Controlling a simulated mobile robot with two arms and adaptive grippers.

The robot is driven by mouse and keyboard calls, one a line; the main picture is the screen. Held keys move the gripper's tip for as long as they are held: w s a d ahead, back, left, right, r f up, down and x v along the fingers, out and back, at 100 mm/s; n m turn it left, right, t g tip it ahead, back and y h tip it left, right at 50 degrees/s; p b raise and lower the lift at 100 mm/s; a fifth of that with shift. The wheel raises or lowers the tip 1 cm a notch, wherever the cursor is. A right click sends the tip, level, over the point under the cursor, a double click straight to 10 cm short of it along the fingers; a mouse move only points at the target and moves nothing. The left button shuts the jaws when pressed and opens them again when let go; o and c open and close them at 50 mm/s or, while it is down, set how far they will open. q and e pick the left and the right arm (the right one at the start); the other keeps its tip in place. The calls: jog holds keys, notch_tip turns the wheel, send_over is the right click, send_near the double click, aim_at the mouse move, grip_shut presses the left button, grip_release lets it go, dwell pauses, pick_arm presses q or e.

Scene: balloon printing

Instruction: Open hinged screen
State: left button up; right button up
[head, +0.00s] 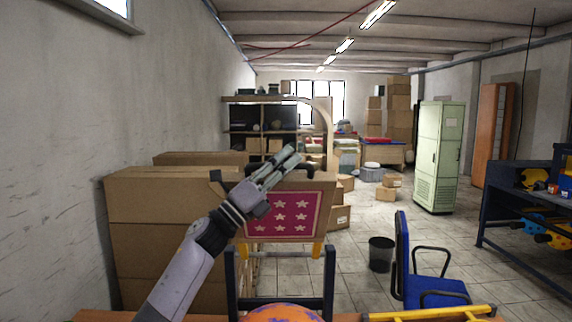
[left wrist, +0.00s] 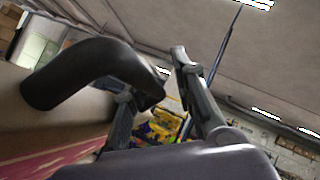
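The hinged screen (head: 283,216) is a pink panel with white stars in a tan frame, standing upright ahead in the head view. A black handle (head: 307,166) is at its top edge, partly hidden by my gripper. My left gripper (head: 292,154) is over the top of the screen, beside the handle. In the left wrist view the curved black handle (left wrist: 90,72) is large at left, its right end close to one finger of the gripper (left wrist: 150,75). The fingers are apart with background showing between them; I cannot tell whether they touch the handle. My right gripper is out of view.
A dark frame (head: 330,280) stands below the screen, with an orange and purple ball (head: 280,314) in front. Cardboard boxes (head: 150,235) stand at left. A blue chair (head: 430,285), a bin (head: 381,254) and a yellow bar (head: 430,313) are at right.

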pick_arm(q)
jog(key=shift+f, duration=0.25)
jog(key=v, duration=1.2)
jog(key=shift+r, duration=0.1)
jog(key=shift+c, duration=0.3)
